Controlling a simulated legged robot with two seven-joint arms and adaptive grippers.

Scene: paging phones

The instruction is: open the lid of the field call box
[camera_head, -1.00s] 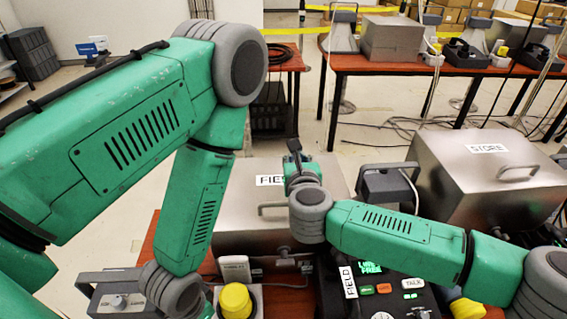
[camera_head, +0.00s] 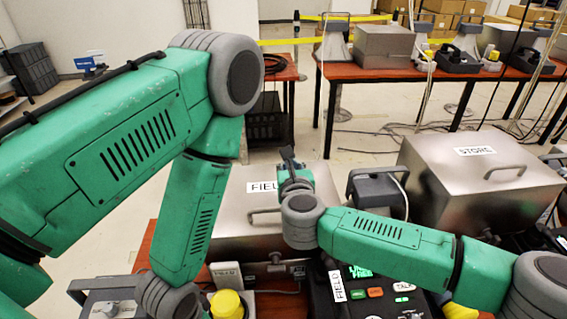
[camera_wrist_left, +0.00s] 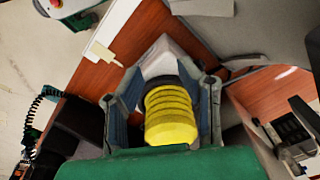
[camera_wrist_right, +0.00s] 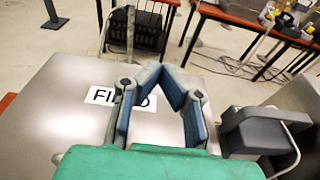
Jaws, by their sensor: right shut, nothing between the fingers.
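The field call box is a brushed metal box with a FIELD label; its lid (camera_head: 232,208) is down, with a bar handle (camera_head: 262,213) at the front. The lid also fills the left of the right wrist view (camera_wrist_right: 65,110). My right gripper (camera_head: 287,155) is over the lid beside the label, its fingers shut and empty; the right wrist view shows the fingertips meeting (camera_wrist_right: 162,70). My left gripper (camera_wrist_left: 163,85) is open, its fingers on either side of a ribbed yellow knob (camera_wrist_left: 170,115), contact unclear. In the head view the left fingers are hidden.
A second metal box labelled STORE (camera_head: 480,190) stands to the right. A grey device with a handle (camera_head: 378,188) sits between the boxes. A black phone panel with lit buttons (camera_head: 375,292) is in front. A back table (camera_head: 365,72) holds more equipment.

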